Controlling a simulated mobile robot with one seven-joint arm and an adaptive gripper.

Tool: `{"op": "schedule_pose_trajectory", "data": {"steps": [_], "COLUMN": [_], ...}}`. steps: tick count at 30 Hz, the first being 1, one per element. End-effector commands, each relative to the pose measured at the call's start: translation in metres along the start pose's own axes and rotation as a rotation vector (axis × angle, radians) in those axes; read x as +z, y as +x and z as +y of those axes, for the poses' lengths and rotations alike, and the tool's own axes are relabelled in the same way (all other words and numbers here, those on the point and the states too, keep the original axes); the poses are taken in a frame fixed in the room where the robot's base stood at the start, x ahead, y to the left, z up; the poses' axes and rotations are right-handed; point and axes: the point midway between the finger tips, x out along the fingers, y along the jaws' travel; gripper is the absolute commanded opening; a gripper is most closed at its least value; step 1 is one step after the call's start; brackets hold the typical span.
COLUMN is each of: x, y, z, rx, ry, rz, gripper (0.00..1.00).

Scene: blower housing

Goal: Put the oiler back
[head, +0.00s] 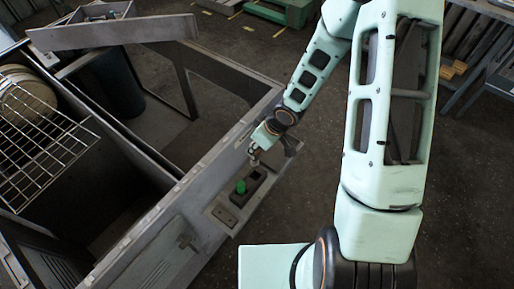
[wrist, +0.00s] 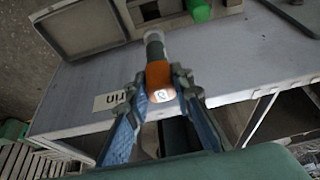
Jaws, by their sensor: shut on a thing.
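My gripper (wrist: 166,88) is shut on a small orange thing with a dark neck and a pale end, likely the oiler (wrist: 160,76). The blue-padded fingers are on either side of the orange part. The neck points away from me, over the grey ledge (wrist: 80,85). I cannot tell whether its end touches anything. In the head view my gripper (head: 258,151) is over the housing's edge, just above and right of a dark block with a green knob (head: 241,187). The oiler is too small to make out clearly there.
The green knob (wrist: 199,11) shows at the top of the wrist view, next to a framed grey panel (wrist: 85,30). A label (wrist: 113,100) lies on the ledge. In the head view, a wire rack (head: 40,140) and an open housing bay are at left.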

Motion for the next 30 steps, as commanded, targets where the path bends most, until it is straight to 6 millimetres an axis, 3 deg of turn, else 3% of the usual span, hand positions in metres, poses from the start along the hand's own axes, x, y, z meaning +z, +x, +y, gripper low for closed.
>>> {"op": "schedule_pose_trajectory", "data": {"steps": [15, 30], "x": [0.024, 0.027], "y": [0.059, 0.065], "z": [0.000, 0.000], "rx": [0.000, 0.000], "ry": [-0.001, -0.002], "rz": [-0.001, -0.001], "gripper": [0.00, 0.00]}}
